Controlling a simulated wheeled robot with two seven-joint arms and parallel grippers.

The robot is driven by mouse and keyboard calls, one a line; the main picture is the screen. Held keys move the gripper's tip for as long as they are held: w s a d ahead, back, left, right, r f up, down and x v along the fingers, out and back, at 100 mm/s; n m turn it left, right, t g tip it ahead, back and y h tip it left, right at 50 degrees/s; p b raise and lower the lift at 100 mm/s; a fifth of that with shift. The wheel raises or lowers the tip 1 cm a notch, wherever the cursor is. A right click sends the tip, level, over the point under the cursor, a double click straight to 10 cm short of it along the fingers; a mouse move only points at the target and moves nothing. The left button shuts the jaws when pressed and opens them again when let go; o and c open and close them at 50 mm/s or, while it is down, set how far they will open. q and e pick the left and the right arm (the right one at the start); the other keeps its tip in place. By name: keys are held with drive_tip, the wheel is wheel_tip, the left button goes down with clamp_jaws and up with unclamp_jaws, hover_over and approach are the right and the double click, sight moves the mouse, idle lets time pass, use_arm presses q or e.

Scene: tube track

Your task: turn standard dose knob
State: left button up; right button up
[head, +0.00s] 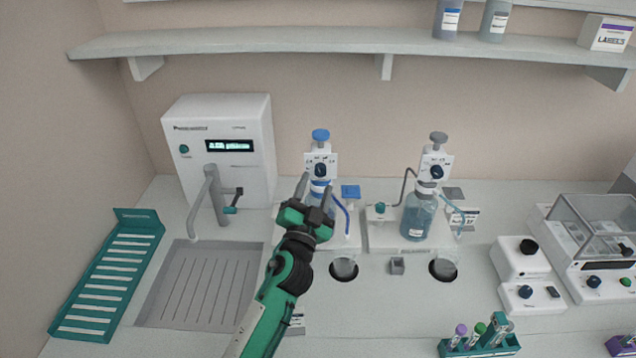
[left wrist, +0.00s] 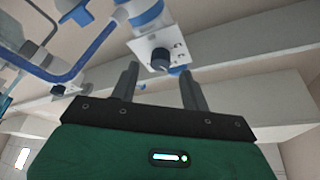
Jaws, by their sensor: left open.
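A blue-capped bottle-top dispenser (head: 320,135) stands in the middle of the bench, with a dark round knob (head: 320,170) on its white plate. My left gripper (head: 315,185) is open just in front of and below this knob. In the left wrist view the knob (left wrist: 161,60) shows between and just beyond the fingertips, apart from both. A grey-capped dispenser (head: 438,140) with a similar dark knob (head: 436,172) stands to the right. The plate lettering is too small to tell which is the standard dose knob. My arm hides part of the blue-capped dispenser's bottle.
A white water unit (head: 222,150) with a tap stands left, by a grey drain grid (head: 200,290) and a green rack (head: 110,275). Two beakers (head: 344,268) (head: 443,268) sit in bench openings. A shelf (head: 300,42) runs above. A balance (head: 590,250) stands right.

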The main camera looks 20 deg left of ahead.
use_arm(q)
drive_tip(key=b+v, duration=0.3)
drive_tip(key=v, duration=0.7)
drive_tip(key=shift+s+b, duration=0.25)
drive_tip(key=shift+b, duration=0.1)
drive_tip(key=shift+f, duration=0.1)
